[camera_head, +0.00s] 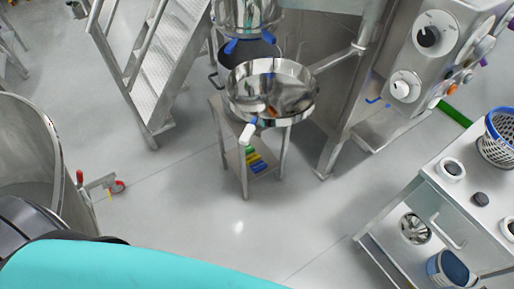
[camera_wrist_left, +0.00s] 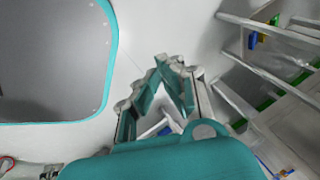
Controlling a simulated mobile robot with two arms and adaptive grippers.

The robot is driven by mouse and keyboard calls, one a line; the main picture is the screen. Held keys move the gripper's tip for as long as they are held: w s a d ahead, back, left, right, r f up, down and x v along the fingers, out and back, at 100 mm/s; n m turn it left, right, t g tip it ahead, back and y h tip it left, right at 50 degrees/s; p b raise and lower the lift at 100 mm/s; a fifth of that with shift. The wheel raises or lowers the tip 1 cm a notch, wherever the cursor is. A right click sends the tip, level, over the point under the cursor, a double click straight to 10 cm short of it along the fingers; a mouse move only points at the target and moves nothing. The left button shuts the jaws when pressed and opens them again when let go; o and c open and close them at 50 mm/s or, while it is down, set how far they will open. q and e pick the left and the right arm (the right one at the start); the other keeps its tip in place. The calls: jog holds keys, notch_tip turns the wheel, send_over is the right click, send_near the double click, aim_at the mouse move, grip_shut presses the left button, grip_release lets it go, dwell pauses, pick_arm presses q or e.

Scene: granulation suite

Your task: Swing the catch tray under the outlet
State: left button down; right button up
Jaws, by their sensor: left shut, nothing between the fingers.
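The catch tray appears to be the round shiny steel pan (camera_head: 285,100) at the top centre of the head view. It sits over a small steel stand (camera_head: 244,178), with a white grip (camera_head: 247,134) at its front. A steel arm (camera_head: 335,60) runs from its right side toward the machine. Behind it is a steel vessel (camera_head: 248,14) with blue clamps; the outlet itself cannot be made out. In the left wrist view my left gripper (camera_wrist_left: 170,65) is shut and empty, its fingertips together. No tray shows there. My right gripper is not in view.
A dark bucket (camera_head: 250,52) stands behind the pan. Steel stairs (camera_head: 160,60) rise at left, a control panel (camera_head: 430,50) at right. A steel cart (camera_head: 470,190) stands lower right. Bare floor (camera_head: 220,225) lies before the stand. A steel frame (camera_wrist_left: 240,105) is right of my gripper.

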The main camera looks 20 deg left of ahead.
pick_arm(q)
jog(key=w+d+r+m+t, duration=0.35)
jog(key=w+r, duration=0.25)
jog(key=r, duration=0.4)
jog(key=w+d+r+m+t, duration=0.25)
jog(key=w+d+r, duration=0.3)
jog(key=r, duration=0.45)
notch_tip(320, 180, up, 26)
jog(key=w+r+n+t+y, duration=0.1)
jog(key=w+t+y, duration=0.25)
jog(key=t, duration=0.35)
jog(key=w+a+p, duration=0.5)
jog(key=w+a, duration=0.2)
jog(key=w, duration=0.2)
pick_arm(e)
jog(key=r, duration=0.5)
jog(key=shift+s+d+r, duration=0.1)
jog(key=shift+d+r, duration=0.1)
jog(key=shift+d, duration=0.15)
pick_arm(q)
jog(key=shift+w+f, duration=0.1)
